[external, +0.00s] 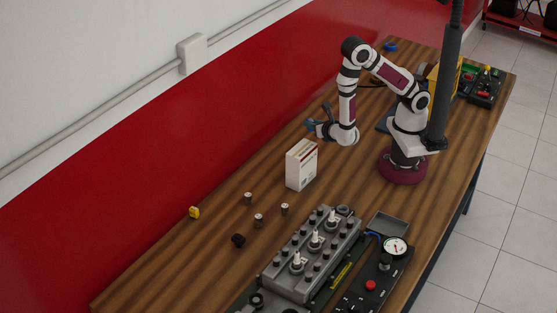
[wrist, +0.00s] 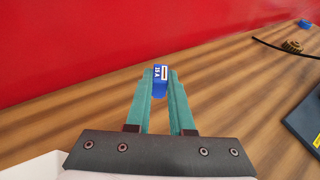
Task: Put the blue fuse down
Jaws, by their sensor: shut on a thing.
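The blue fuse (wrist: 160,81) is held between the tips of the two teal fingers of my gripper (wrist: 161,88) in the wrist view. In the external view my gripper (external: 312,125) is at the left end of the arm, over the table near the red wall, behind the white box. The fuse is too small to make out clearly there.
A white box (external: 301,165) stands in front of my gripper. A grey engine block (external: 312,255) and a gauge panel (external: 375,275) fill the near table. A blue item (wrist: 305,24) and dark cable lie at the wrist view's right.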

